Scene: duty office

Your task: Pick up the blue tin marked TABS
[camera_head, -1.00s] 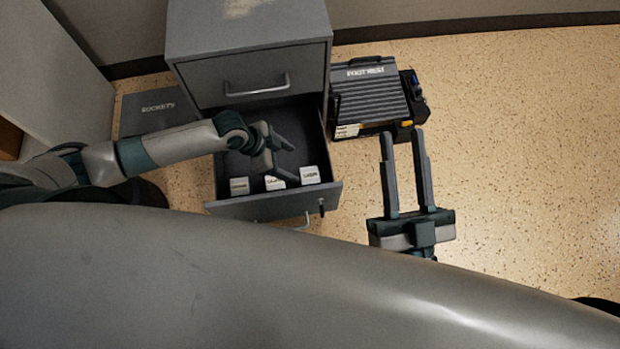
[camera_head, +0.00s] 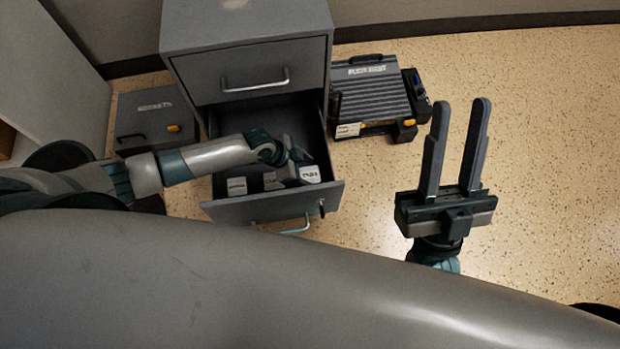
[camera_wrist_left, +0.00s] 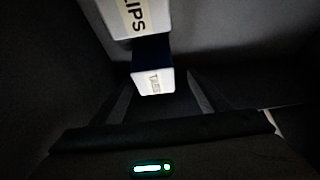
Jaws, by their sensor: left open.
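The blue tin (camera_wrist_left: 152,50) shows in the left wrist view, dark blue on one side, with a pale labelled face that reads roughly TABS. It sits ahead of my left gripper (camera_wrist_left: 158,92), whose open fingers show dimly on either side of its line; contact cannot be seen. In the head view my left gripper (camera_head: 296,158) is down inside the open drawer (camera_head: 262,208), over several small pale-topped containers, and its fingers are largely hidden. Which of these is the tin cannot be read there. My right gripper (camera_head: 461,102) is open and empty above the floor.
The drawer walls and grey cabinet (camera_head: 245,60) surround the left gripper. A ridged dark case (camera_head: 370,100) stands right of the cabinet, a grey box (camera_head: 150,120) left. Floor at right is clear.

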